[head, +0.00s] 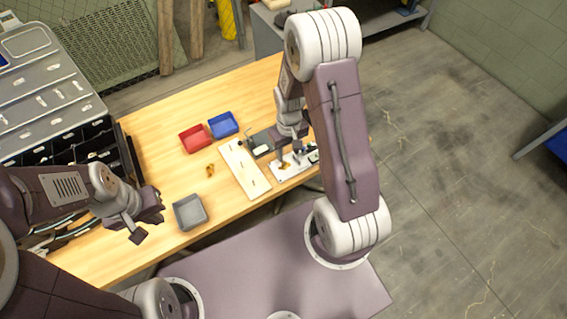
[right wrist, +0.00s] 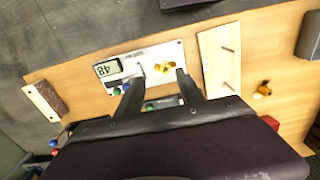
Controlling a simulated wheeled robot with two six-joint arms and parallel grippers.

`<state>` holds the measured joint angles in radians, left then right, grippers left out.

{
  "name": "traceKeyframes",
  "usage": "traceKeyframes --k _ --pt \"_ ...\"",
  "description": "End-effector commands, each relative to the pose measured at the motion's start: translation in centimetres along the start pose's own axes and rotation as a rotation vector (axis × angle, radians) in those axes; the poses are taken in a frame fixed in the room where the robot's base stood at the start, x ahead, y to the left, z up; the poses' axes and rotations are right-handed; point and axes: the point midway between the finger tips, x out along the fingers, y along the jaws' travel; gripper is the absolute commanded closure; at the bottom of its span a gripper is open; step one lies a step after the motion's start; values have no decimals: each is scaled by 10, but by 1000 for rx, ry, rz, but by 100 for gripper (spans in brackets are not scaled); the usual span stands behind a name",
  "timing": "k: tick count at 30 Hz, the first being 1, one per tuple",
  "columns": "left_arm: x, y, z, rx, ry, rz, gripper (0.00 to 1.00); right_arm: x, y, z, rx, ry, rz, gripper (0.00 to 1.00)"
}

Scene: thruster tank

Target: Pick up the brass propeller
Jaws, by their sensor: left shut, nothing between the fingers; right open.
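A lobed brass piece (right wrist: 165,69) that looks like the propeller sits on the white panel (right wrist: 136,63) with a display reading 48. In the head view this brass piece (head: 284,164) is small beside my right gripper (head: 298,151). A second small brass thing (head: 210,170) lies on the table by the trays; it also shows in the right wrist view (right wrist: 263,91). I cannot tell for sure which one is the propeller. My right gripper (right wrist: 157,84) is open above the panel, the first brass piece between its fingertip lines, not held. My left gripper (head: 139,232) is shut and empty at the left.
A pale board with pegs (head: 245,168) lies left of the panel. A red tray (head: 195,139), a blue tray (head: 223,125) and a grey tray (head: 189,212) stand on the wooden table (head: 160,125). A pale block with a dark pad (right wrist: 46,100) lies near the panel.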

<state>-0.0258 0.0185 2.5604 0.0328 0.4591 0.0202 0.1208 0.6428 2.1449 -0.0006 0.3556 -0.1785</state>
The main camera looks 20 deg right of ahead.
Motion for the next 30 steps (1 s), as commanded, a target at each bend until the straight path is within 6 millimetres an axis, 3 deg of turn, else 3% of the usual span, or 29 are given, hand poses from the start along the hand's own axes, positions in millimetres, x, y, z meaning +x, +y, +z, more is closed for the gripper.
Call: traceKeyframes --k 3,8,16,24,29,30 --pt "0 0 0 -1 0 0 100 15 -1 0 -1 -1 0 56" --pt "0 0 0 -1 0 0 100 21 0 0 -1 0 0 56" --pt "-3 0 0 -1 0 0 100 65 1 3 -1 -1 0 56" --pt "-3 0 0 -1 0 0 100 70 1 2 -1 2 0 56" --pt "-3 0 0 -1 0 0 100 70 1 3 -1 2 0 100" --pt "-3 0 0 -1 0 0 100 70 1 3 -1 1 0 100"
